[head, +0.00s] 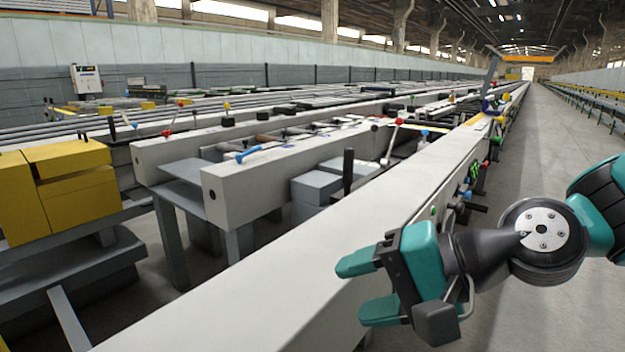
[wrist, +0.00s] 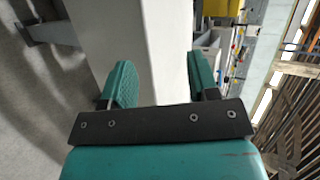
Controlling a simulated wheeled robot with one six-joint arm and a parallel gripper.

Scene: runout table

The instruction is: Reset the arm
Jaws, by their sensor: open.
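My gripper (head: 358,289) is at the lower right in the head view, its two teal fingers apart with nothing between them. It is in front of the near white beam (head: 290,262) of the runout table, with its fingers pointing left. In the wrist view my gripper (wrist: 160,85) also shows open and empty. The white beam (wrist: 160,40) fills the gap beyond its fingers. I cannot tell how far the fingertips are from the beam.
Levers with coloured knobs, such as a red one (head: 399,122) and a blue handle (head: 249,154), stick up along the beams. A yellow block (head: 72,185) stands at the left. Dark handles (head: 468,207) project from the near beam's right side. The aisle floor (head: 568,125) at the right is clear.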

